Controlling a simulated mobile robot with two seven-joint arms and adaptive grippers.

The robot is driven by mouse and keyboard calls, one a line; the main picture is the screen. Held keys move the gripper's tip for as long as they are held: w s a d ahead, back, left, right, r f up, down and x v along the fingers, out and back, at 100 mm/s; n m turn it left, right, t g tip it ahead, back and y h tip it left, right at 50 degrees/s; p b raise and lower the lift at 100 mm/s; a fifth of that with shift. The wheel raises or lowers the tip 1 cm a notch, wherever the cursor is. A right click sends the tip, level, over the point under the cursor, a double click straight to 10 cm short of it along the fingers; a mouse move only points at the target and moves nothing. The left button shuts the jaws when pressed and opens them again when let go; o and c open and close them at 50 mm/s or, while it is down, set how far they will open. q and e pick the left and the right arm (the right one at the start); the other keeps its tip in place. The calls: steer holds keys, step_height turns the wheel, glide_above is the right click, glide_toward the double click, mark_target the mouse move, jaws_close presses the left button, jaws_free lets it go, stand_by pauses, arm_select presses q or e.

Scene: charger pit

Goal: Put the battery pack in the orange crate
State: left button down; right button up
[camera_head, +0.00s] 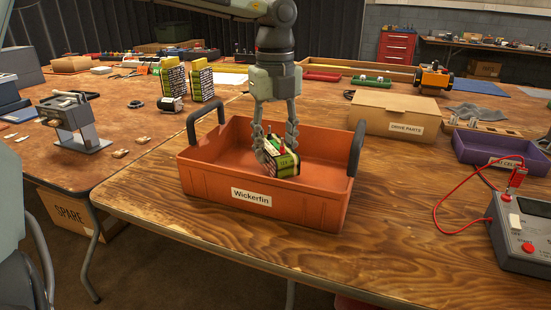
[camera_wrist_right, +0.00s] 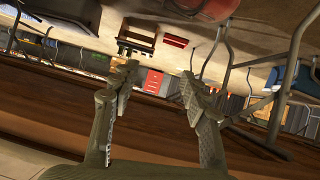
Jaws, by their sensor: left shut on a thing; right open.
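The orange crate (camera_head: 316,208), labelled "Wickerfin", stands on the wooden table with a dark handle at each end. My left gripper (camera_head: 277,147) points down into the crate from above and is shut on the battery pack (camera_head: 284,162). The pack is yellow and black with red and green on top. It is inside the crate's outline near the front wall; whether it touches the floor of the crate cannot be told. My right gripper (camera_wrist_right: 158,100) is open and empty in the right wrist view, away from the crate. It is not in the head view.
Two similar yellow-black packs (camera_head: 201,84) stand on the table behind. A cardboard "Drive Parts" box (camera_head: 395,114) and a purple tray (camera_head: 487,147) stand to the right. A grey meter (camera_head: 523,232) with red leads is at the front right. A grey clamp device (camera_head: 75,122) is at left.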

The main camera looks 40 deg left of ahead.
mark_target(275, 145)
arm_select(q)
step_height(275, 145, down, 3)
steer(key=shift+w+r, duration=0.1)
arm_select(e)
steer(key=shift+w+a+r, duration=0.2)
steer(key=shift+r, duration=0.05)
arm_select(q)
steer(key=c, duration=0.9)
jaws_free()
steer(key=shift+o, duration=0.2)
arm_select(e)
steer(key=shift+w+a+r+t+y, duration=0.15)
steer(key=shift+a+r+t+y, duration=0.15)
steer(key=shift+a+r+t, duration=0.1)
steer(key=shift+d, duration=0.1)
arm_select(q)
step_height(275, 145, up, 12)
steer(key=shift+r+p, duration=0.1)
steer(key=shift+p, duration=0.3)
arm_select(e)
steer(key=s+d+f+g+h, duration=0.1)
steer(key=f, duration=0.1)
steer(key=s+d+f+g, duration=0.1)
steer(key=d+f, duration=0.1)
steer(key=shift+s+d+h, duration=0.3)
steer(key=shift+s+h, duration=0.05)
steer(key=shift+h, duration=0.05)
